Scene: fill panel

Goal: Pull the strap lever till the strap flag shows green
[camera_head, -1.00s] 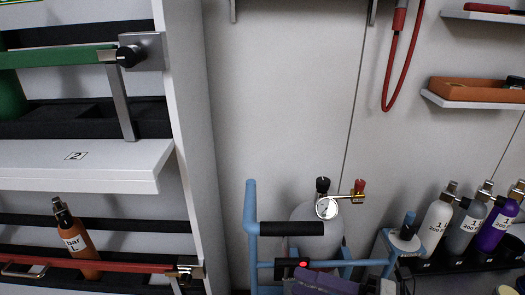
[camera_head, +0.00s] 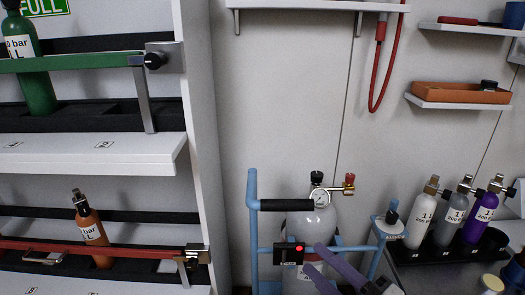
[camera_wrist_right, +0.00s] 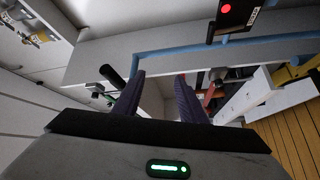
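A grey-white cylinder (camera_head: 300,228) with a gauge (camera_head: 320,197) stands in a blue trolley frame (camera_head: 252,225). A black box (camera_head: 290,254) with a lit red light is on the trolley's rail; it also shows in the right wrist view (camera_wrist_right: 231,18). A black grip (camera_head: 292,204) sits on the upper bar. I cannot clearly make out the strap lever or a separate flag. My right gripper (camera_head: 313,257) has two purple fingers spread apart, near the cylinder, right of the box. In the right wrist view the gripper (camera_wrist_right: 160,75) is open, with nothing held between its fingers. My left gripper is out of view.
A shelf rack (camera_head: 197,130) at the left holds a green cylinder (camera_head: 38,92) and an orange cylinder (camera_head: 90,230) behind bars. White, grey and purple bottles (camera_head: 483,217) stand in a black holder at the right. A red hose (camera_head: 375,90) hangs on the wall.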

